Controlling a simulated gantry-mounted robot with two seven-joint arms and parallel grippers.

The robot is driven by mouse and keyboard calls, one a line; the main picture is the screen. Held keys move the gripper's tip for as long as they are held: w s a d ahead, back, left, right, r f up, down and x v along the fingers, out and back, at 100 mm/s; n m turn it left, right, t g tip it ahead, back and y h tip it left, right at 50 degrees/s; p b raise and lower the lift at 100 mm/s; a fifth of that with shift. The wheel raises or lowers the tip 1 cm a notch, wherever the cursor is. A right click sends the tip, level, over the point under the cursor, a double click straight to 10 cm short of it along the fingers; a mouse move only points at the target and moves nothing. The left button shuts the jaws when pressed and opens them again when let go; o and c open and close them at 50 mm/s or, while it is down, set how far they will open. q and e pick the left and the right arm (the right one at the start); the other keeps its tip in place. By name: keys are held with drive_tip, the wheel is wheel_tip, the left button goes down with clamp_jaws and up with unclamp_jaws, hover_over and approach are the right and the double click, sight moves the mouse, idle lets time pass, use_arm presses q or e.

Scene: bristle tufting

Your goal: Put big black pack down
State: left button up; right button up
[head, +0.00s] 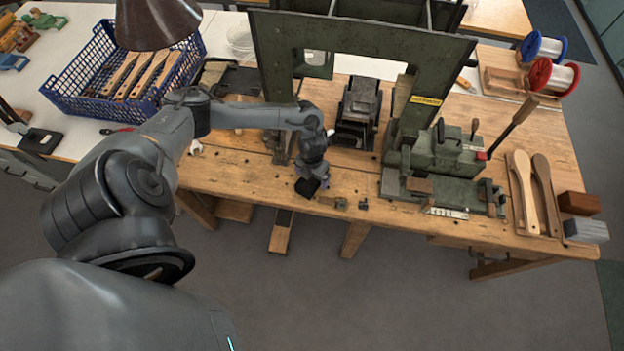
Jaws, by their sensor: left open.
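My left gripper (312,186) is over the front edge of the wooden workbench, pointing down. It is open, and its fingers are small and dark here. A small black piece shows at the fingertips; I cannot tell whether it is a finger or a separate thing. No thing can be clearly told as the big black pack. A dark, blocky thing (358,105) stands on the bench behind and right of the gripper, apart from it. My right gripper is not in view.
A green metal machine (440,160) stands right of the gripper, with a tall green frame behind. Small metal parts (340,203) lie at the bench's front edge. Wooden brush bodies (545,190), two blocks and wire spools are at right. A blue crate (85,75) is at left.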

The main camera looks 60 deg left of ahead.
use_arm(q)
drive_tip(key=shift+f, duration=0.4)
drive_tip(key=c, duration=1.2)
drive_tip(key=shift+c, duration=0.4)
drive_tip(key=shift+r, duration=0.15)
